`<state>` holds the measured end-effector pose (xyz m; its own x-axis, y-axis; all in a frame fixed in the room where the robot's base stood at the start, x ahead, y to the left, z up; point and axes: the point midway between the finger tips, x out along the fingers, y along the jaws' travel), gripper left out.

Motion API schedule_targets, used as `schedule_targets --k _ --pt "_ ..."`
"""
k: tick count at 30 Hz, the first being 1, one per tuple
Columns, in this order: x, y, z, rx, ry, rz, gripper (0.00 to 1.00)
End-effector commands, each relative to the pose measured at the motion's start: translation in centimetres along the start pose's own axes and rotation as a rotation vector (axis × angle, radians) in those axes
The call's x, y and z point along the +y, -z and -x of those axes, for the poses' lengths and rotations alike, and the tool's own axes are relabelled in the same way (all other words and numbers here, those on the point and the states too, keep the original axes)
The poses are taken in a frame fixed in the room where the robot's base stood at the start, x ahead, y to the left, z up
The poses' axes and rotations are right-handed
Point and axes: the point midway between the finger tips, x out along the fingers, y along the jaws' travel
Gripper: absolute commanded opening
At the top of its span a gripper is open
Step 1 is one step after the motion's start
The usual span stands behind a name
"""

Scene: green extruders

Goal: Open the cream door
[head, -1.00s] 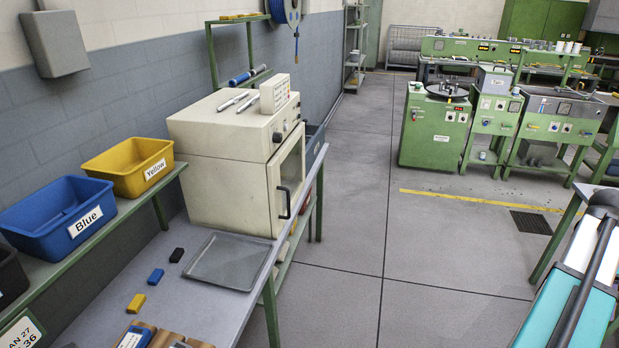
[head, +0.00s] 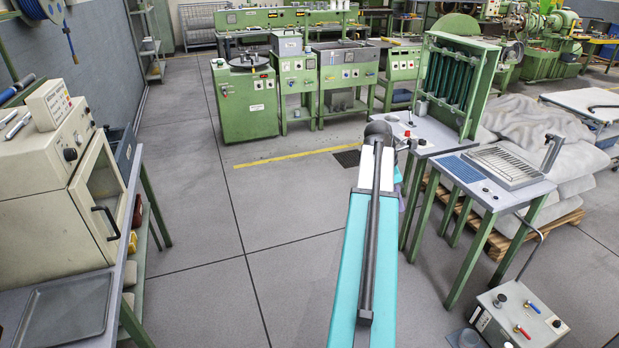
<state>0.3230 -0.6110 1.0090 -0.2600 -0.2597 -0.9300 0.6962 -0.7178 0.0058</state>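The cream door (head: 99,196) is the front of a cream oven-like cabinet (head: 32,225) on the bench at the left of the head view. It has a glass pane and a black handle (head: 106,222), and it looks shut. My arm reaches forward in the middle of the view, well to the right of the door, with open floor between them. My gripper is not seen; only the teal and grey arm links show.
A grey tray (head: 66,318) lies on the bench before the cabinet. Green machines (head: 245,108) stand at the back. Green-legged tables (head: 493,180) and a control box (head: 515,318) are at the right. The grey floor (head: 205,250) between bench and arm is clear.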

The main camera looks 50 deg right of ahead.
Motion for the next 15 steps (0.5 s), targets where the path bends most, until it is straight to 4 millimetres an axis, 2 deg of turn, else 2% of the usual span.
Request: schedule_targets --k 8,15 --pt "-0.1 11.5 -4.5 0.051 0.017 -0.049 0.18" --pt "-2.1 22.5 -8.7 0.091 0.049 -0.116 0.18"
